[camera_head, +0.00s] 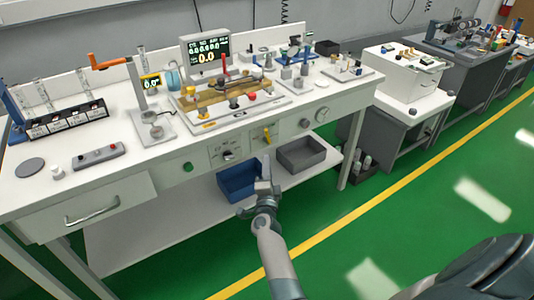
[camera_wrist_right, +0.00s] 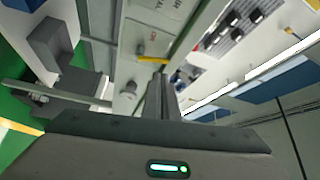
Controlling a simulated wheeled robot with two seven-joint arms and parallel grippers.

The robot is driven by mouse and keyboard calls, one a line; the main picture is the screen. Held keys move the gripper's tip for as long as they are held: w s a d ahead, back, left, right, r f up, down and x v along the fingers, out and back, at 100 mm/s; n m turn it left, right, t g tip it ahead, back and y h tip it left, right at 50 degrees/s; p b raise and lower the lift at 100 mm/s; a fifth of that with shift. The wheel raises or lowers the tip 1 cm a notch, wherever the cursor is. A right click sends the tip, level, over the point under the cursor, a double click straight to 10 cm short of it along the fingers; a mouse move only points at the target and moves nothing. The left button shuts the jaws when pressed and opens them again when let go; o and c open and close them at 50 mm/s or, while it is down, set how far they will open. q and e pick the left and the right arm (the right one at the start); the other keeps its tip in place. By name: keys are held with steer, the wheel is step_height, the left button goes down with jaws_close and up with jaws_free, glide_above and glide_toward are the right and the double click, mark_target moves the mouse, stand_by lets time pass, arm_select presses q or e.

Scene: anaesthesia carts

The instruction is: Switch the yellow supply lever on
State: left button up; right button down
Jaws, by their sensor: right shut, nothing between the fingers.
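The yellow supply lever (camera_head: 268,135) sits on the front panel of the white bench, right of a dark rotary knob (camera_head: 227,154). It looks tilted in the head view. In the right wrist view the yellow lever (camera_wrist_right: 152,60) shows as a short bar just beyond my fingertips. My right gripper (camera_head: 266,165) is in front of the panel, below the lever in the head view. Its fingers (camera_wrist_right: 163,82) are together and empty. I cannot tell whether they touch the lever. My left gripper is not in view.
A blue bin (camera_head: 238,182) and a grey bin (camera_head: 301,154) stand on the shelf under the panel. A green button (camera_head: 187,167) and round dials (camera_head: 321,115) are also on the front. Apparatus crowds the bench top. The green floor before the bench is open.

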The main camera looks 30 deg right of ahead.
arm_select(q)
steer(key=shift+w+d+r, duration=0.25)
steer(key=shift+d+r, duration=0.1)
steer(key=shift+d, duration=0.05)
arm_select(e)
steer(key=shift+v, duration=1.75)
steer(key=s+a+f+n+g+y, duration=0.1)
steer(key=s+a+f+n+y, duration=0.3)
steer(key=f, duration=0.5)
steer(key=s+a+f+n+g+y, duration=0.1)
steer(key=s+a+f+n+y, duration=0.25)
steer(key=a+f+n, duration=0.35)
steer(key=s+a+f+n+g+y, duration=0.1)
steer(key=s+a+f+n+y, duration=0.3)
steer(key=f, duration=0.6)
steer(key=s+a+f+n+g, duration=0.1)
steer(key=s+f+n+g, duration=0.1)
steer(key=s+f, duration=0.4)
steer(key=s+a+f+n+g, duration=0.1)
steer(key=s+f+n+g, duration=0.2)
steer(key=s, duration=0.9)
steer(key=s+a+f+n+g, duration=0.1)
steer(key=s+f+n, duration=0.3)
steer(key=s+f, duration=0.4)
steer(key=shift+s+a+f+g, duration=0.3)
steer(key=shift+s+g, duration=0.6)
steer(key=shift+w, duration=0.1)
